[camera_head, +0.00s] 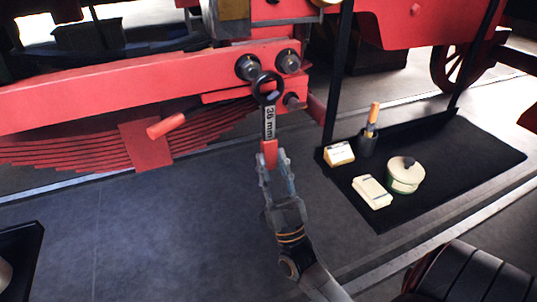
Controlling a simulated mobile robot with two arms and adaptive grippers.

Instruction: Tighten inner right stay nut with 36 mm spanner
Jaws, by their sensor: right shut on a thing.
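The 36 mm spanner (269,122) stands nearly upright, its dark ring end (267,87) up against the red frame. A nut or bolt end shows at the ring's lower part; whether the ring is fully seated cannot be told. My right gripper (269,160) is shut on the spanner's red lower handle, below the "36 mm" label. Two dark nuts (248,67) (288,61) sit above the ring, and a smaller one (291,99) sits just right of it. Which is the inner right stay nut is not marked. My left gripper is not in view.
A red beam (120,85) and leaf spring (60,152) fill the left.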

